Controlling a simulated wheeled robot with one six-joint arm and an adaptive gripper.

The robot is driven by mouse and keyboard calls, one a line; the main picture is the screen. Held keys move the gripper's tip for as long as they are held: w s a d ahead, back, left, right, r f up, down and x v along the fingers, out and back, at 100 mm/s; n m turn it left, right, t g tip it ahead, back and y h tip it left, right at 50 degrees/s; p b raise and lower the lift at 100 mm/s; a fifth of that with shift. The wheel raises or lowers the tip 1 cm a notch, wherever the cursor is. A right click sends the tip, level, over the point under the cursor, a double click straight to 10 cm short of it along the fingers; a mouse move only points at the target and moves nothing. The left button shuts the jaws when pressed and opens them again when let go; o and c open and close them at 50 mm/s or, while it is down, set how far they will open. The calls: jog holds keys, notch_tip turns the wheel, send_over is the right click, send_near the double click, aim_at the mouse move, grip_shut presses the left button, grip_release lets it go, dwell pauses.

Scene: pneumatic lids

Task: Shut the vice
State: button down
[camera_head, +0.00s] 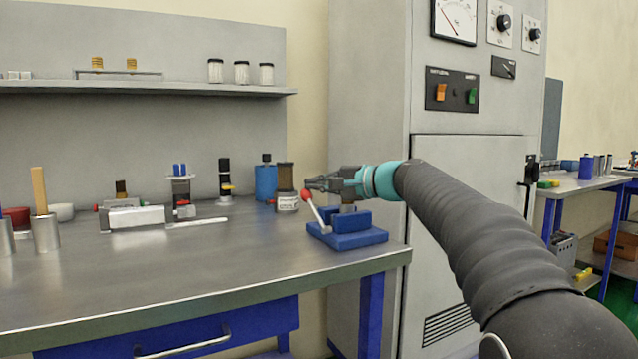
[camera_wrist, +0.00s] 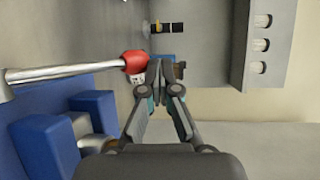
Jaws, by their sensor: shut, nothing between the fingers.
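The blue vice (camera_head: 348,238) stands on the right end of the metal workbench (camera_head: 230,262). Its handle (camera_head: 316,212) is a silver lever with a red knob (camera_head: 306,195) at its upper end. My gripper (camera_head: 308,184) is shut and empty, above the vice, with its fingertips close to the red knob. In the wrist view the blue vice (camera_wrist: 45,145) is at lower left, and the lever (camera_wrist: 65,72) runs right to the red knob (camera_wrist: 136,62). The shut fingertips (camera_wrist: 160,68) are just right of the knob; I cannot tell whether they touch it.
A labelled jar (camera_head: 287,190) and a blue container (camera_head: 266,180) stand behind and left of the vice. A white block (camera_head: 137,216) and small tools are further left. A grey cabinet (camera_head: 365,100) rises behind. The bench front is clear.

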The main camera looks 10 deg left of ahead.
jog(key=shift+w+a+f, duration=0.1)
jog(key=shift+w+f, duration=0.05)
jog(key=shift+f, duration=0.1)
jog(key=shift+r, duration=0.1)
dwell(0.3)
jog(key=s+d+r+p, duration=0.1)
jog(key=d+r+p, duration=0.1)
jog(key=d+r, duration=0.7)
jog(key=shift+s+r, duration=0.4)
jog(key=shift+r, duration=0.45)
